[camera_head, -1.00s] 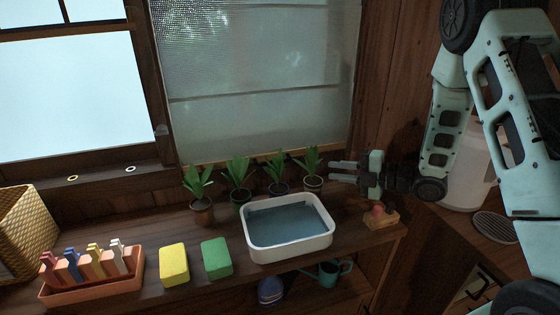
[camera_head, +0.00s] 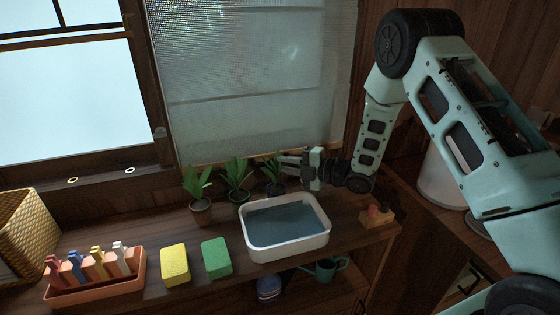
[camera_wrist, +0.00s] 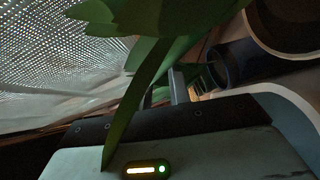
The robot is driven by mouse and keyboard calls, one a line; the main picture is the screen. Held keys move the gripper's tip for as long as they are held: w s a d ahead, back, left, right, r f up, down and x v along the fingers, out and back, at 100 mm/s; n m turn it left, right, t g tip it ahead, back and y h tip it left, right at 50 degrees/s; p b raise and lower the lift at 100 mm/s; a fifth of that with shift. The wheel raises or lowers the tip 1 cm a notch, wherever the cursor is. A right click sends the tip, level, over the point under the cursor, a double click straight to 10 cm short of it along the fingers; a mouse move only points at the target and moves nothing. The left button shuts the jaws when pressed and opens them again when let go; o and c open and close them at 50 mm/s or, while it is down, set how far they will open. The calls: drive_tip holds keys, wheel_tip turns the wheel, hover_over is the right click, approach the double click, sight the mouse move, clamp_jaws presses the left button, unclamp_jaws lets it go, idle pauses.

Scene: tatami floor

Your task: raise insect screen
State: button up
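The insect screen (camera_head: 255,75) is a grey mesh panel hanging over the right part of the window, with a pale bar (camera_head: 225,156) along its bottom edge. It is down, its lower edge just above the row of potted plants. Its mesh also shows at the left in the wrist view (camera_wrist: 60,75). My gripper (camera_head: 288,163) points left among the plants, near the screen's lower right part, its fingers apart and apparently empty. In the wrist view a green leaf (camera_wrist: 140,100) covers much of the fingers. Whether the gripper touches the screen or bar cannot be told.
Potted plants (camera_head: 201,212) line the shelf below the screen. A white basin of water (camera_head: 250,250) stands in front of them. A yellow sponge (camera_head: 174,265), a green sponge (camera_head: 216,258) and a peg tray (camera_head: 95,290) lie left. A wooden stamp-like block (camera_head: 377,218) is at right.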

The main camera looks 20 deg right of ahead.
drive_tip(key=shift+x, duration=1.2)
clamp_jaws()
wheel_tip(320, 180, up, 48)
drive_tip(key=p, duration=1.5)
unclamp_jaws()
drive_tip(key=b+v, duration=0.5)
drive_tip(key=v, duration=1.2)
drive_tip(key=shift+d, duration=0.25)
drive_tip(key=shift+s, duration=0.15)
